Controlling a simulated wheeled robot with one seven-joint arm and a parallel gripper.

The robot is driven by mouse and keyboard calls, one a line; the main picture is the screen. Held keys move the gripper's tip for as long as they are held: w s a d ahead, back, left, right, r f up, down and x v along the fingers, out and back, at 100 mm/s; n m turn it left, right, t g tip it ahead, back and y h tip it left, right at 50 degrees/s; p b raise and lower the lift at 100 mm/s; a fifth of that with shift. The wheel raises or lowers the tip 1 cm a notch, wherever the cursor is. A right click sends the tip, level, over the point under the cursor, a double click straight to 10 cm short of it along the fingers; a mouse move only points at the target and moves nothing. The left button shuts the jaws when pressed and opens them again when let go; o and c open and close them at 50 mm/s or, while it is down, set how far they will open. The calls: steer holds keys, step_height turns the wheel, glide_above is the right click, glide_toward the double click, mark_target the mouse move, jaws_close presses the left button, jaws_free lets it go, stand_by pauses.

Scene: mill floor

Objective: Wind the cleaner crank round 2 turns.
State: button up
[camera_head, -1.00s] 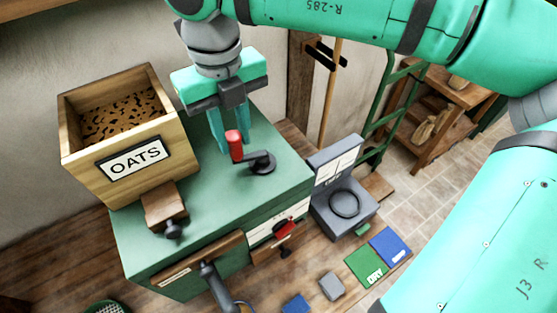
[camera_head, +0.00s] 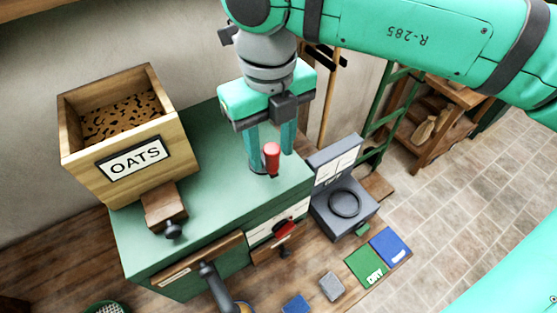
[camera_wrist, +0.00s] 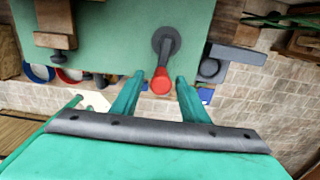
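The cleaner crank stands on the green top of the machine (camera_head: 215,190). Its upright red handle (camera_head: 271,157) shows at the front of my gripper (camera_head: 270,158), with the fingers behind and to its sides. In the wrist view the red handle (camera_wrist: 160,82) sits between the two fingertips, with a narrow gap on each side. The dark crank arm and round hub (camera_wrist: 166,40) extend from the handle toward the top of that view. In the head view the hub is mostly hidden by the fingers and handle. My gripper is open around the handle.
A wooden OATS box (camera_head: 135,165) stands on the machine at left, with a wooden slide (camera_head: 163,205) below it. A grey scale-like unit (camera_head: 345,203) is at right. The machine top around the crank is clear.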

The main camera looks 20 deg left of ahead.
steer(key=shift+r, duration=0.1)
steer(key=shift+r, duration=4.4)
steer(key=shift+a, duration=0.1)
